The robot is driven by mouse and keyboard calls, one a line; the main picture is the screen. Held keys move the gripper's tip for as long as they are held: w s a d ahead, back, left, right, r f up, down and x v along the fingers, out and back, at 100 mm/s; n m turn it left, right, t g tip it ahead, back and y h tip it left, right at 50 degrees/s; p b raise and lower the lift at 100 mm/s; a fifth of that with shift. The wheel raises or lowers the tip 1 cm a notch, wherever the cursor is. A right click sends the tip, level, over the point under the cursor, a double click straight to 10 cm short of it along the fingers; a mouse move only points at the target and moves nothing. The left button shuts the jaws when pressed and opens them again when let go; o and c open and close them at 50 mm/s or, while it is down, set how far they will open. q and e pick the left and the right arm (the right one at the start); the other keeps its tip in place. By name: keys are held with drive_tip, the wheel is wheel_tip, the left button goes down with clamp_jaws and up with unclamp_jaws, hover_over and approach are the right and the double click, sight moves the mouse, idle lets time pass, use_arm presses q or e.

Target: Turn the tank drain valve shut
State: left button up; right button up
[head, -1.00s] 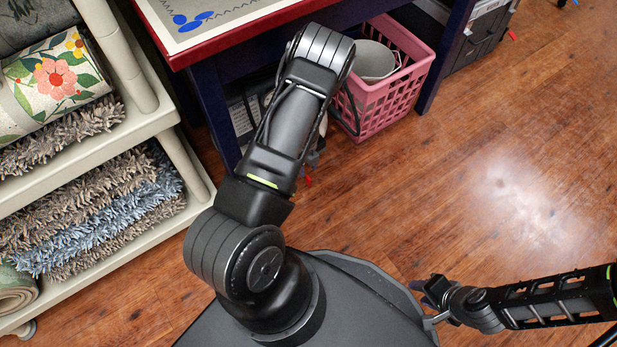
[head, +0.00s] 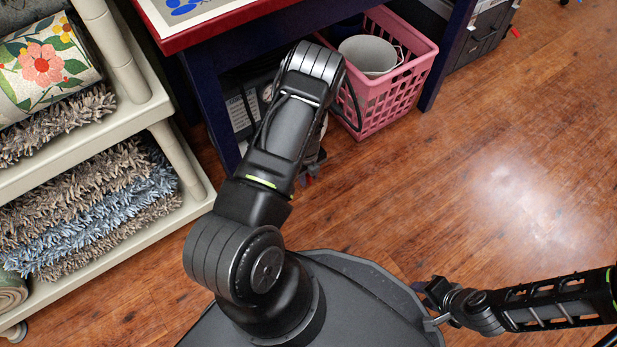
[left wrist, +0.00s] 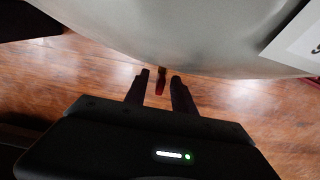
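In the left wrist view, a pale grey rounded surface (left wrist: 170,30), which looks like the tank, fills the top, with a white label (left wrist: 297,45) at right. A small red lever (left wrist: 160,86), which looks like the drain valve handle, hangs below its lower edge. My left gripper (left wrist: 161,84) is open, with one finger on each side of the lever; contact cannot be told. In the head view, my left gripper (head: 312,165) is low beside the table and mostly hidden by its own arm. My right gripper (head: 432,296) is at the lower right, away from the table; its fingers are unclear.
A red-edged table (head: 205,35) with dark blue legs stands over the work area. A pink basket (head: 395,93) holding a grey container (head: 367,55) stands right of my left arm. A cream shelf (head: 105,120) with rugs is at left. Wooden floor at right is clear.

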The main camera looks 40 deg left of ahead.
use_arm(q)
clamp_jaws()
idle(0.6)
